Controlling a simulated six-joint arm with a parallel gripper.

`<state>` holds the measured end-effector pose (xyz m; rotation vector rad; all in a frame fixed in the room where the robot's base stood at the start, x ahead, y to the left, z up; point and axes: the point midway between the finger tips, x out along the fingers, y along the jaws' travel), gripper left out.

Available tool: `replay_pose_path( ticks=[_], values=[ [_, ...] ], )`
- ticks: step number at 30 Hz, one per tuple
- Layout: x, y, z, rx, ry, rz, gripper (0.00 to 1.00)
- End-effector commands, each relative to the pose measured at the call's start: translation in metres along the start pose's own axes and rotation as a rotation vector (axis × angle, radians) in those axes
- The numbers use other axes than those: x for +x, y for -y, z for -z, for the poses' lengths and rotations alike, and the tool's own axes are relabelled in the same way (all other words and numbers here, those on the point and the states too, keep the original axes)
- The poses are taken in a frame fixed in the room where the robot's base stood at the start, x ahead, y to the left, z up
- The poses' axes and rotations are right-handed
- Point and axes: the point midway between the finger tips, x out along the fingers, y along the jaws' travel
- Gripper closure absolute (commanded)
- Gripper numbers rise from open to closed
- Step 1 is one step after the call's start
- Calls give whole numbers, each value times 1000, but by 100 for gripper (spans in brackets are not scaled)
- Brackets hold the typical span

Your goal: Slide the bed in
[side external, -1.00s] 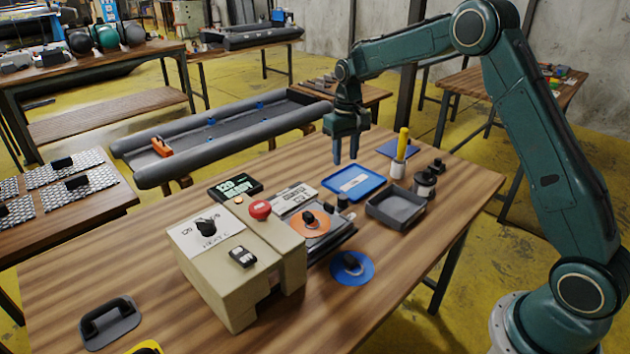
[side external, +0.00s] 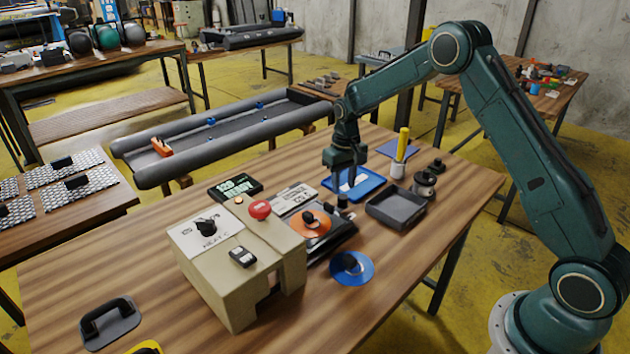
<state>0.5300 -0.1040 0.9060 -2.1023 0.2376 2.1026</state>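The bed (side external: 341,237) is a dark flat slab sticking out from the right side of the beige press (side external: 215,265). An orange disc (side external: 322,229) with a black knob lies on it. A short black post (side external: 342,201) stands at the bed's far right corner. My gripper (side external: 343,188) points down at this post, its fingers at or just above the post's top. The fingers look dark and small here, and I cannot tell whether they touch the post or how far apart they are.
A blue disc (side external: 351,269) lies on the table in front of the bed. A grey tray (side external: 397,208) sits to the right, and a blue tray (side external: 374,180) is behind my gripper. A white cup with a yellow stick (side external: 402,150) stands further back. The front right table is clear.

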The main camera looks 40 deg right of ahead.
Motion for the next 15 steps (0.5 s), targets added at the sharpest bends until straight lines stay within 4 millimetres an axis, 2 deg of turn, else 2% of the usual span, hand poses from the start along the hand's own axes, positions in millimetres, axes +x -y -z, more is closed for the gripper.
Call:
replay_pose_path(
  ticks=[1,6,15],
  values=[
    [9,0,0,0,3,0,64],
    [31,0,-1,0,3,0,64],
    [50,0,0,0,0,0,64]
  ],
)
